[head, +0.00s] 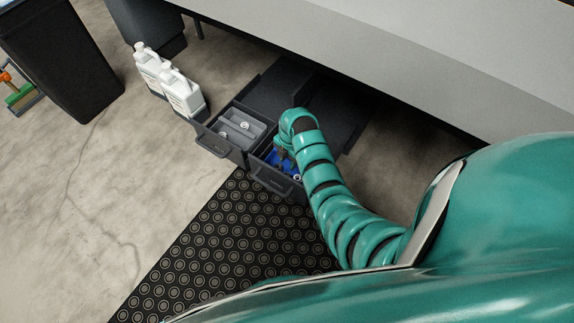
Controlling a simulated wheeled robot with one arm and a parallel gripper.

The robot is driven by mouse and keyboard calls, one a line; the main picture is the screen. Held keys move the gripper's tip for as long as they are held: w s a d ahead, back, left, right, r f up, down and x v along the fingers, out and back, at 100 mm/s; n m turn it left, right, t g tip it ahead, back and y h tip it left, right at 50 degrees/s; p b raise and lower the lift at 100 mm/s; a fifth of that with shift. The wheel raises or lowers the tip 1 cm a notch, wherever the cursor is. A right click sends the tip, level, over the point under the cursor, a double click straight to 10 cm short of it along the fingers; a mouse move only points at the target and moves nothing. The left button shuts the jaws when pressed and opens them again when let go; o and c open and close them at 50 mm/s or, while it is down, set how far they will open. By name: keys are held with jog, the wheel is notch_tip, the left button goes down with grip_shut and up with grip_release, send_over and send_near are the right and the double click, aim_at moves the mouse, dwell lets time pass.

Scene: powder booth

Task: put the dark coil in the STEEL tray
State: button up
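My gripper (284,152) points down into the right open drawer (276,181), at the end of my teal arm. It is small and partly covered by the arm, so I cannot see whether its fingers are open or hold anything. A blue tray or lining (271,159) shows in that drawer beside and below the gripper. The left open drawer (217,145) holds grey trays (240,128) with small light round items in them. I cannot make out a dark coil, and no STEEL label is readable. My arm hides part of the right drawer.
Two white jugs (181,92) stand on the floor just left of the drawers. A black bin (66,62) is at the upper left. A grey bench (420,60) overhangs the drawer unit. A black studded mat (225,235) lies in front; the floor left of it is clear.

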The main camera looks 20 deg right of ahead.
notch_tip(320, 180, up, 4)
jog(key=shift+d+f+p, duration=0.15)
jog(key=shift+p, duration=0.25)
dwell(0.3)
